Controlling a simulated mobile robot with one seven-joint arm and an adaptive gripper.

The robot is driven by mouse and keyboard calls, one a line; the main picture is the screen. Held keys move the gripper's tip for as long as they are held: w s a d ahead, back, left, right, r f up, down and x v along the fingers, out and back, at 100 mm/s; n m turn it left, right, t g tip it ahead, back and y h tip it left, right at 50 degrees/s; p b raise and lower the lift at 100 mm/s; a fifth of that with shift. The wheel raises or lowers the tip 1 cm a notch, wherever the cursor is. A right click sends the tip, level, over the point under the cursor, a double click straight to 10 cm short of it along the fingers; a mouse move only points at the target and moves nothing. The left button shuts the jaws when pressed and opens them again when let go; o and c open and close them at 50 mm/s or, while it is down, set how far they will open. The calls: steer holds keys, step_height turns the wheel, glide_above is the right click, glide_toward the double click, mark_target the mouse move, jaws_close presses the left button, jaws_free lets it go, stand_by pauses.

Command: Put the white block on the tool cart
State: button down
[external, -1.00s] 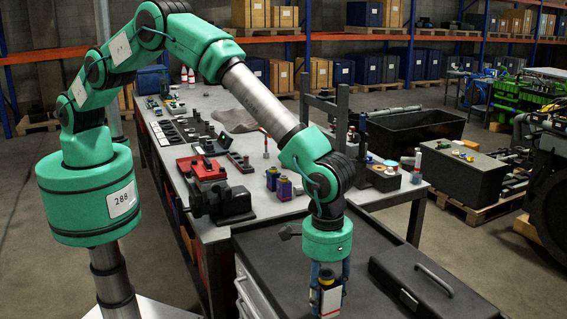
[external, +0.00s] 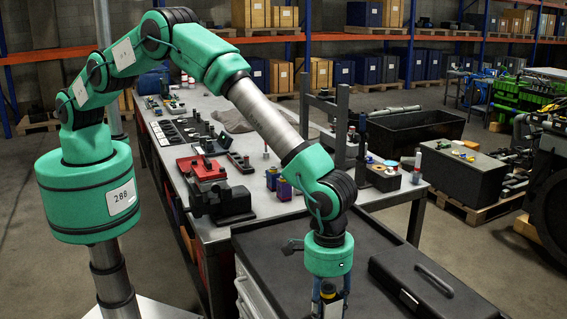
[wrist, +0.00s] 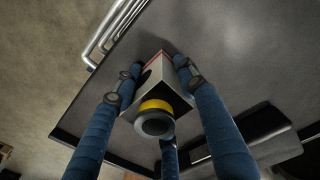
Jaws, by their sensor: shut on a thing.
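The white block (wrist: 152,77), pale-sided with a red edge, shows in the wrist view between the fingers of my gripper (wrist: 157,74). A yellow ring and a dark round cap are on its end facing the camera. My gripper is shut on it. In the external view my gripper (external: 330,306) is over the front part of the tool cart (external: 283,272), and the picture's bottom edge cuts off the fingertips and most of the block. The cart has a dark flat top and pale drawers. I cannot tell whether the block touches the top.
The cart top left of my gripper is clear.

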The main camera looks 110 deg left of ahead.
steer(key=c, duration=1)
jaws_free()
steer(key=shift+f, duration=0.1)
steer(key=shift+c, duration=0.2)
step_height(320, 180, up, 12)
steer(key=shift+s+r+b, duration=0.15)
steer(key=shift+b, duration=0.6)
